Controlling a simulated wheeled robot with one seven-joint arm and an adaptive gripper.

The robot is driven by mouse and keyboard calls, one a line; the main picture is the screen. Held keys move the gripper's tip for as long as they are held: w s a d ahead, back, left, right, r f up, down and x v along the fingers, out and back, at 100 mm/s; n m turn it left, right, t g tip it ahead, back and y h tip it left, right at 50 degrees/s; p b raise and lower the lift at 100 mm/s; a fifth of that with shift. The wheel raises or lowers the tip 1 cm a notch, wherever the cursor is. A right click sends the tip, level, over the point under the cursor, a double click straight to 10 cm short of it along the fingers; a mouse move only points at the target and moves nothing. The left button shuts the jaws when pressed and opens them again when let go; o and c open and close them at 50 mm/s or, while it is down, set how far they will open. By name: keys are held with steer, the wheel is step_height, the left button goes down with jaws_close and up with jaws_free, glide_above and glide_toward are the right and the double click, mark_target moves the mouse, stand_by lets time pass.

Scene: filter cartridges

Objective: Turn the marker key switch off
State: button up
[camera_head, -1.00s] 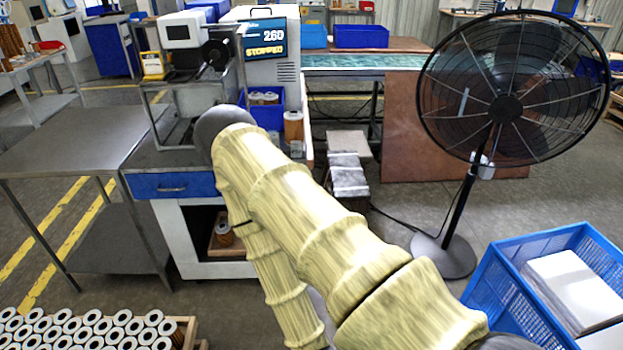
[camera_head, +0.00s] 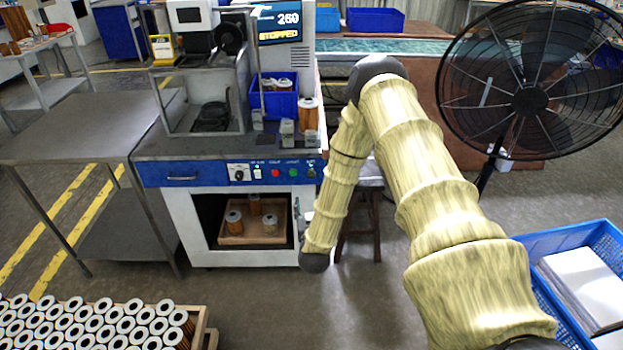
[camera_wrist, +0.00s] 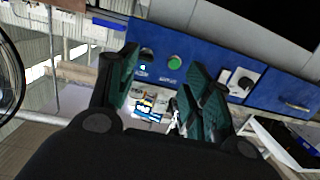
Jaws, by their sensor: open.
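A small dark switch (camera_head: 311,172) at the right end of the blue control panel (camera_head: 210,173) looks like the key switch; its label and turn position are too small to read. In the wrist view it seems to be the small switch (camera_wrist: 146,57) beside the green button (camera_wrist: 175,62). My gripper (camera_wrist: 162,75) is open with its dark green fingers spread, facing the panel. The green button and that switch show between or just beyond the fingers, apart from them as far as I can tell. In the head view my forearm hangs right of the cabinet, and the fingers cannot be made out.
The panel also has a red button (camera_head: 275,173) and a black knob on a white plate (camera_head: 239,172). The display (camera_head: 279,25) reads 260 and STOPPED. A fan (camera_head: 530,100) and a blue crate (camera_head: 570,250) stand at the right. A steel table (camera_head: 90,130) is at the left.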

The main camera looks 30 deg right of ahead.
mark_target(311, 177)
steer(key=shift+m+h, duration=0.3)
steer(key=shift+h, duration=0.4)
steer(key=x, duration=0.4)
steer(key=r+p+x, duration=0.1)
steer(key=x, duration=0.3)
steer(key=d+r+x, duration=0.1)
steer(key=x, duration=0.3)
steer(key=shift+d+r+p, duration=0.15)
steer(key=shift+r+p, duration=0.05)
steer(key=shift+p, duration=0.2)
steer(key=shift+t, duration=0.3)
steer(key=c, duration=1)
